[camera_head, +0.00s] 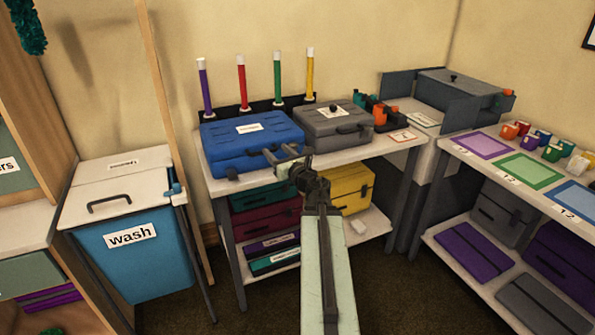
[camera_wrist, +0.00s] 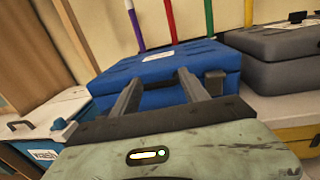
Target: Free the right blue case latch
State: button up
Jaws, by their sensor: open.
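The blue case (camera_head: 238,138) lies closed on the white table, with a pale label on its lid. It also fills the middle of the wrist view (camera_wrist: 160,66). A dark latch (camera_wrist: 215,83) shows on the right part of its front in the wrist view, just right of my right finger. I cannot tell whether this latch is fastened. A small dark fitting (camera_head: 232,173) shows at the case's front left in the head view. My gripper (camera_head: 278,153) is open and empty at the case's front right. Its fingers (camera_wrist: 158,82) point toward the case and partly cover its front; contact is unclear.
A grey case (camera_head: 325,130) stands close to the right of the blue case. Several coloured tubes (camera_head: 242,80) stand in a rack behind. A blue wash bin (camera_head: 125,265) is at the left. A yellow case (camera_head: 350,185) lies on the shelf below.

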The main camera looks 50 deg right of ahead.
jog(key=m+g+h+b, duration=0.1)
jog(key=h, duration=0.1)
send_near(295, 147)
jog(key=x, duration=0.9)
jog(key=shift+r, duration=0.15)
grip_shut()
